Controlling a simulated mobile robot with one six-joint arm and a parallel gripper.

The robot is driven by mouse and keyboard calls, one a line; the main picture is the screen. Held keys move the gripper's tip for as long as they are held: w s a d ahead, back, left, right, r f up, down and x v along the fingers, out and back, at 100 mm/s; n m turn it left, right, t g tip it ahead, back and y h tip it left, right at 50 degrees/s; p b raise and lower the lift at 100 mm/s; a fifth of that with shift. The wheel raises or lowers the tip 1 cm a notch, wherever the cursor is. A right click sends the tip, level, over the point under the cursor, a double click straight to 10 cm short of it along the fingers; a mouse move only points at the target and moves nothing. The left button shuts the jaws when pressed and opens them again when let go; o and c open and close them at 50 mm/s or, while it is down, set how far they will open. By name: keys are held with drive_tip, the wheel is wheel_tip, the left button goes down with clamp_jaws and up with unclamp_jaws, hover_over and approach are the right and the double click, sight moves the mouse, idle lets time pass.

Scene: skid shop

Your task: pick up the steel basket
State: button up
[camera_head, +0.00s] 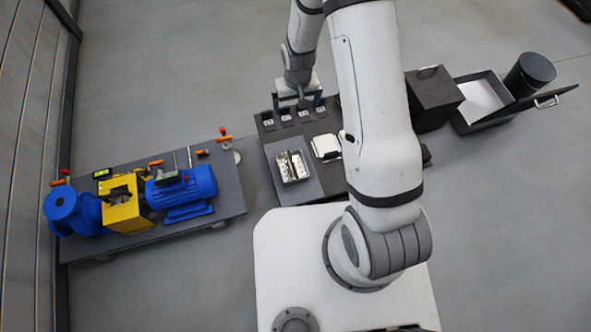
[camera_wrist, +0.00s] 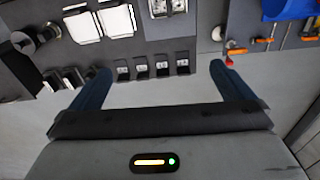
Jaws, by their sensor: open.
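The steel basket (camera_head: 293,166) is a small shiny metal box with a bar across its middle. It sits on the dark table (camera_head: 312,187), near its left front part in the head view. In the wrist view, part of the basket (camera_wrist: 168,8) shows at the top edge, cut off by the frame. My gripper (camera_head: 297,104) is open and empty, over the table's far edge, apart from the basket. In the wrist view my gripper's (camera_wrist: 160,70) two blue fingers are spread wide, with small dark blocks between and beyond them.
Small dark blocks (camera_head: 286,118) with pale labels line the table's far edge. A white container (camera_head: 326,146) stands right of the basket. A blue pump set (camera_head: 185,185) on a plate lies left. A black box (camera_head: 432,98) and an open bin (camera_head: 481,100) stand right.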

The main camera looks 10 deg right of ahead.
sight(292, 163)
drive_tip(key=shift+g, duration=0.4)
drive_tip(key=s+f+b, duration=0.1)
drive_tip(key=f+b, duration=0.1)
drive_tip(key=f, duration=0.8)
drive_tip(key=s+a+f+b, duration=0.1)
drive_tip(key=f+b, duration=0.2)
drive_tip(key=f, duration=0.6)
drive_tip(key=s+a+f+b, duration=0.1)
drive_tip(key=f+b, duration=0.2)
drive_tip(key=f, duration=0.7)
drive_tip(key=shift+s+f, duration=0.25)
drive_tip(key=shift+f, duration=0.1)
drive_tip(key=f+b, duration=0.3)
drive_tip(key=b, duration=0.1)
drive_tip(key=shift+s+f, duration=0.25)
drive_tip(key=shift+s, duration=0.05)
drive_tip(key=shift+f+b, duration=0.65)
drive_tip(key=shift+f, duration=0.15)
drive_tip(key=shift+c, duration=0.6)
drive_tip(key=c, duration=0.6)
